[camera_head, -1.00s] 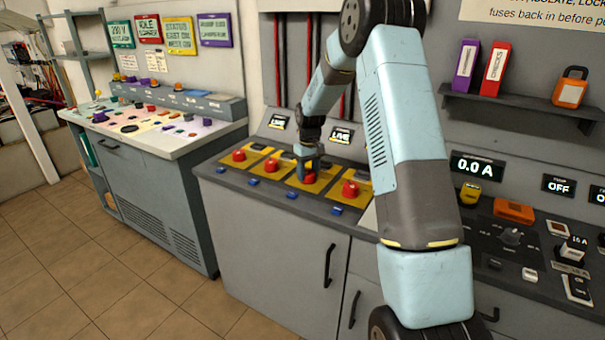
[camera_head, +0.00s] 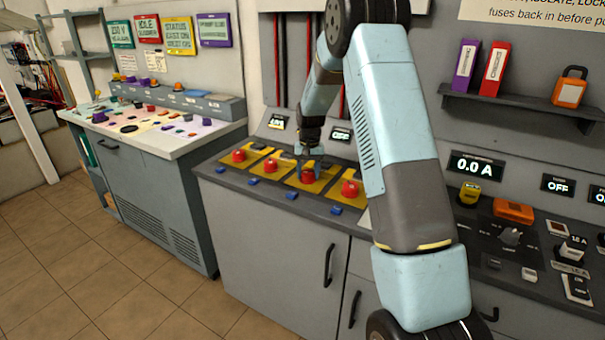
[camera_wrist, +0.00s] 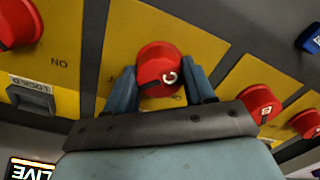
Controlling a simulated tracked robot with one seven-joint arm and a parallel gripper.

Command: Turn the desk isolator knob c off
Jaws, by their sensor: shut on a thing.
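In the head view a row of red knobs on yellow plates runs along the grey desk top. My gripper (camera_head: 309,161) reaches down onto the third knob from the left, knob c (camera_head: 307,176). In the wrist view the fingers of my gripper (camera_wrist: 160,84) stand on both sides of this red knob (camera_wrist: 160,65), shut on it. A white curved arrow mark shows on its face. The small display (camera_head: 341,134) behind knob c no longer clearly reads LIVE; its text looks like OFF but is blurred. Plate lettering by this knob is hidden or unreadable.
Neighbouring red knobs stand close on both sides, at left (camera_head: 270,165) and right (camera_head: 350,188). Small blue tags (camera_head: 292,195) line the desk's front edge. Another display (camera_head: 277,122) looks like LIVE. A shelf with binders (camera_head: 493,68) hangs at right.

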